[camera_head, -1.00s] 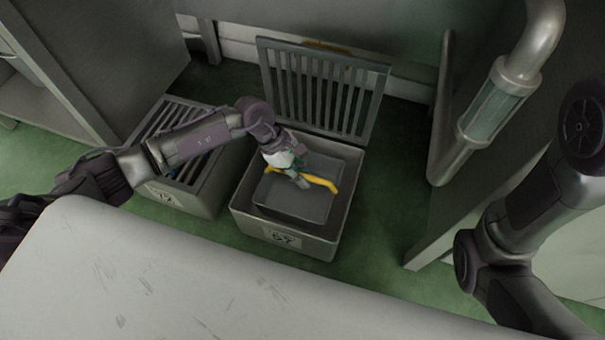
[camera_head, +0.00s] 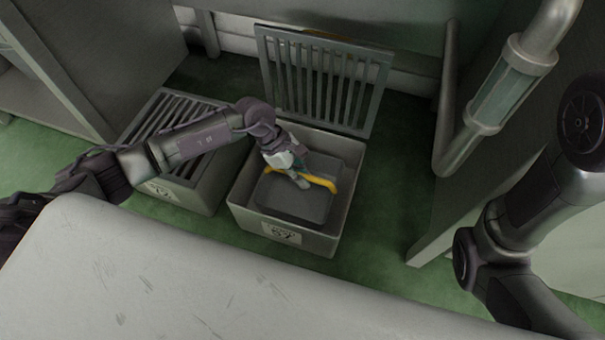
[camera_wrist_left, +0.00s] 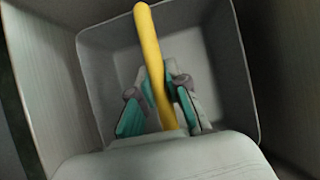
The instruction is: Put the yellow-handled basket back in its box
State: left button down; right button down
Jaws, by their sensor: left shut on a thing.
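The grey basket (camera_head: 290,206) with its yellow handle (camera_head: 321,182) is inside the open box (camera_head: 254,222) labelled 57. Its rim sits below the box's rim. Whether the basket touches the box floor is hidden. My left gripper (camera_head: 302,181) reaches down into the box and is shut on the yellow handle. In the left wrist view the handle (camera_wrist_left: 147,45) runs between the fingers of the gripper (camera_wrist_left: 160,100), above the basket's inside (camera_wrist_left: 215,75). My right gripper is out of view; only part of my right arm shows at the right.
The box's slatted lid (camera_head: 322,80) stands open at the back. A second box with a closed slatted lid (camera_head: 178,115) stands to the left, under my left arm. A pipe with a glass section (camera_head: 500,95) rises at the right. A pale surface (camera_head: 190,280) fills the front.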

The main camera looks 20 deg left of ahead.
pick_arm(q)
jog(key=shift+r, duration=0.1)
jog(key=shift+c, duration=2.2)
grip_release()
